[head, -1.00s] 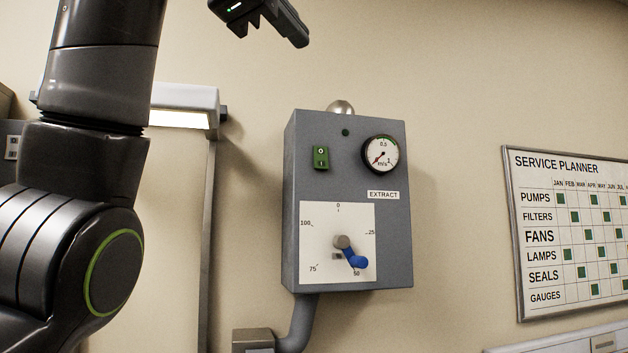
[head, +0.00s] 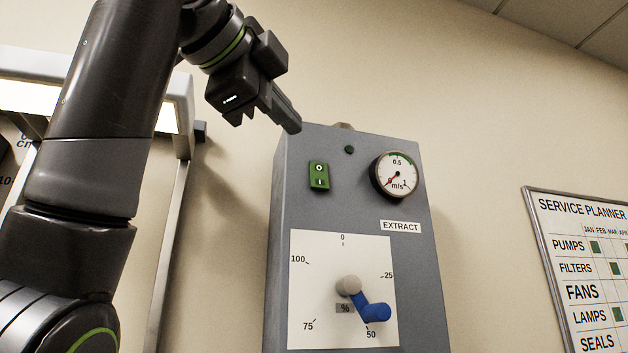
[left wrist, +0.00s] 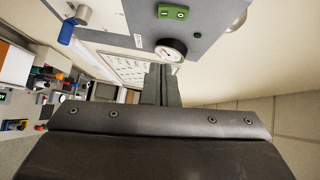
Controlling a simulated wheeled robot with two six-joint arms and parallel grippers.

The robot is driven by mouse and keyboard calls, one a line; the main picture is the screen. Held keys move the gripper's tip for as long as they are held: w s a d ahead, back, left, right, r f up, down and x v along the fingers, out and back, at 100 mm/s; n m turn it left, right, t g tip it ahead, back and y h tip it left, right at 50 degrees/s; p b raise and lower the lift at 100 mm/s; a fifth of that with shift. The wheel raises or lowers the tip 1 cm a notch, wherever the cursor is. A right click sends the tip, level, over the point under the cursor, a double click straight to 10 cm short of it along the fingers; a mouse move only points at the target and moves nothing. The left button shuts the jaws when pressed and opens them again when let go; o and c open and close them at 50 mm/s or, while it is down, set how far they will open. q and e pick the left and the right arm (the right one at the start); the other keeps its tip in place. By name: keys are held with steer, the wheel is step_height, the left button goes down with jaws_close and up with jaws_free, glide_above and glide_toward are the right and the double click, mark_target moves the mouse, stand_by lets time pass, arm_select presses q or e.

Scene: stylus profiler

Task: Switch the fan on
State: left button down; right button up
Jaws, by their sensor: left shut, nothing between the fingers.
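The grey fan control box (head: 300,215), labelled EXTRACT, is on the wall. Its green rocker switch (head: 319,177) is upper left, marked O above and I below. The switch also shows at the top of the left wrist view (left wrist: 172,12). A small dark green lamp (head: 349,149) and a round m/s gauge (head: 397,175) are to its right; the gauge needle points low left. A blue lever (head: 372,308) on the percent dial points near 50. My left gripper (head: 292,124) is shut and empty, up and left of the switch, apart from it. My right gripper is not in view.
A lit lamp hood (head: 175,95) on a grey post stands left of the box. The service planner board (head: 535,240) hangs at the right. The wall between box and board is clear.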

arm_select(q)
steer(key=p, duration=0.5)
glide_toward(328, 186)
steer(key=w+d, duration=0.1)
steer(key=d, duration=0.3)
steer(key=w, duration=0.1)
steer(key=w+a+p, duration=0.1)
steer(key=w, duration=0.1)
steer(key=shift+w+a, duration=0.1)
steer(key=shift+w, duration=0.2)
steer(key=shift+w+a+f, duration=0.15)
steer(key=shift+w+a, duration=0.15)
steer(key=shift+w, duration=0.05)
steer(key=shift+d, duration=0.1)
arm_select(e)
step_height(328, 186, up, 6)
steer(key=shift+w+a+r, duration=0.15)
arm_select(q)
steer(key=shift+d, duration=0.1)
